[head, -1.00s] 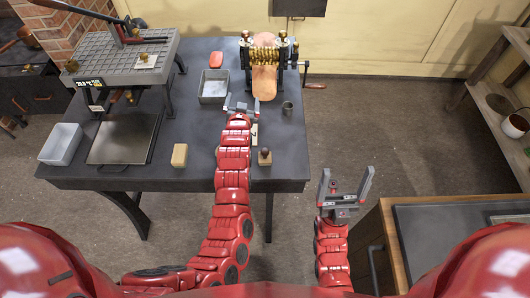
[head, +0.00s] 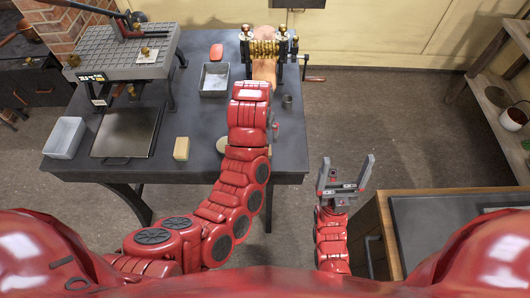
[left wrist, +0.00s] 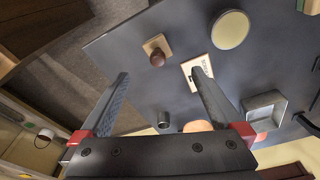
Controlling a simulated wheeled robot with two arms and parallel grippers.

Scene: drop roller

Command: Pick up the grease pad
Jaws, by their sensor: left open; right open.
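A small square wooden block with a round brown knob on top, which looks like the grease pad (left wrist: 157,52), lies on the dark table in the left wrist view. The left forearm hides it in the head view. My left gripper (left wrist: 160,80) is open and empty above the table, its fingers pointing toward the block and a white card (left wrist: 197,72). One fingertip overlaps the card in the picture. My right gripper (head: 345,165) is open and empty, to the right of the table and near the wooden cabinet.
A cream disc (left wrist: 230,29) lies beside the card. A small grey cup (head: 287,101), a metal tray (head: 214,80) and a yellow block (head: 181,149) stand on the table. The brass-roller machine (head: 264,55) is at the back. Bare tabletop (head: 200,120) lies around the yellow block.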

